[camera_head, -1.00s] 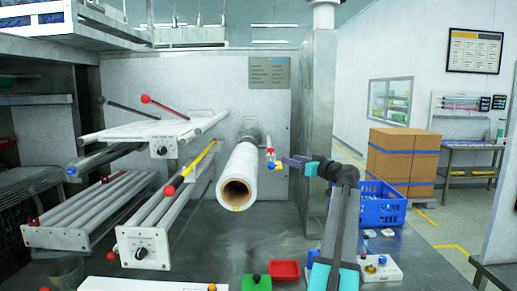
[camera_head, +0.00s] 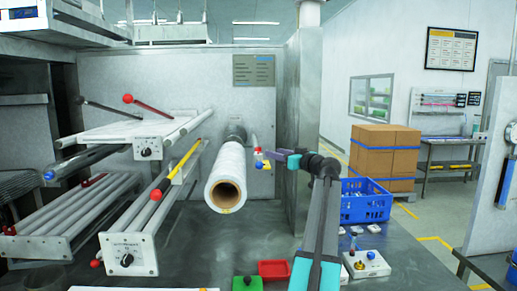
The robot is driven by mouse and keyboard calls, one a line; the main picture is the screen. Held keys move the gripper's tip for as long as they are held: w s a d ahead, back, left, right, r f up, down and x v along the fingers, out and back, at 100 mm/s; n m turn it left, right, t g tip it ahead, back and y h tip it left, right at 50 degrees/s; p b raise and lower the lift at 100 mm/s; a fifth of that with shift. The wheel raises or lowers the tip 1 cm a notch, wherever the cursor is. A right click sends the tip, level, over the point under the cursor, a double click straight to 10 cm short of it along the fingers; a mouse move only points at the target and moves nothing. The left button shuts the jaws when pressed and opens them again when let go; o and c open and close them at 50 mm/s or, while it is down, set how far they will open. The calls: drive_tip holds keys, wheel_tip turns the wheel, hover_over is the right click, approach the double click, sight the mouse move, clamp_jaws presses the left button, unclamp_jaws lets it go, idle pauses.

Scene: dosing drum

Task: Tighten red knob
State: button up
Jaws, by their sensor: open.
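A small red knob (camera_head: 257,155) sits on a fitting with yellow and blue parts, right of the white film roll (camera_head: 230,170), at the end of a thin stem. My gripper (camera_head: 268,155), purple with a teal section behind, points left at this fitting from its right side. The jaws are open and look empty; their tips are very close to the red knob. At this size I cannot tell whether they touch it or stand around it.
Roller racks (camera_head: 128,253) with dials fill the left side. A grey pillar (camera_head: 303,90) stands behind my arm. A blue crate (camera_head: 367,208), a red tray (camera_head: 274,269), a green block (camera_head: 246,284) and a white switch box (camera_head: 366,264) are on the right and front.

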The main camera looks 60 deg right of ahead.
sight(260, 148)
drive_tip(key=shift+p+x, duration=2.1)
drive_tip(key=shift+x, duration=4)
drive_tip(key=shift+f, duration=0.1)
drive_tip(key=shift+c, duration=0.2)
clamp_jaws()
